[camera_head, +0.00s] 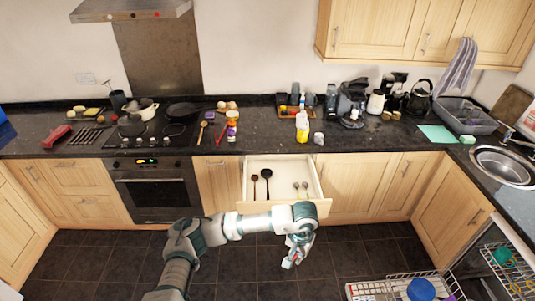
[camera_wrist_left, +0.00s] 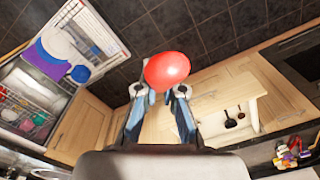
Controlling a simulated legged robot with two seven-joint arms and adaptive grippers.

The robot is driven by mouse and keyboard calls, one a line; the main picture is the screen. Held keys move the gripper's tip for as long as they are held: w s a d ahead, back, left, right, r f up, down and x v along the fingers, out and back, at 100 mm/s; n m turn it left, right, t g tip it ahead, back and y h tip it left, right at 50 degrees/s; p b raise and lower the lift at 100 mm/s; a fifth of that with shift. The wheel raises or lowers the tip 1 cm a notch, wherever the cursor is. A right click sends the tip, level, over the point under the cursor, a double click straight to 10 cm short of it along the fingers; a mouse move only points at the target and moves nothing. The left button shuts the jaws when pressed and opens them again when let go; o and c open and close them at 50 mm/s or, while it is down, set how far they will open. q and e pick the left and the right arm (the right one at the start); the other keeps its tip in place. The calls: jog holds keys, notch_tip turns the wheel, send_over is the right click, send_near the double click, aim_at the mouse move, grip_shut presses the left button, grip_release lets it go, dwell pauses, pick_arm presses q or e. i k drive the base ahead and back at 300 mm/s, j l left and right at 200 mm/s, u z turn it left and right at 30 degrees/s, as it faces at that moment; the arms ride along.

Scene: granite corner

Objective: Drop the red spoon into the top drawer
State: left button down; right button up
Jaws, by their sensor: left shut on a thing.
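My left gripper (camera_head: 297,252) is in front of the open top drawer, low and over the floor side of its front panel. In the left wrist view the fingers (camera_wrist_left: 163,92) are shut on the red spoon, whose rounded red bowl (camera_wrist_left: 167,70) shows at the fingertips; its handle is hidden. In the head view the spoon is too small to make out clearly. The top drawer (camera_head: 320,168) is pulled out, with dark utensils at its left and two small spoons at its right. It also shows in the left wrist view (camera_wrist_left: 212,124). My right gripper is not in view.
The dark counter (camera_head: 265,135) above the drawer holds a yellow bottle (camera_head: 302,126) and several utensils. An oven (camera_head: 155,190) is left of the drawer. An open dishwasher with a wire rack (camera_head: 375,288) stands at the lower right.

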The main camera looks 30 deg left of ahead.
aim_at(272, 179)
jog(key=i+j, duration=1.05)
jog(key=i+u, duration=0.15)
jog(key=i, duration=1.2)
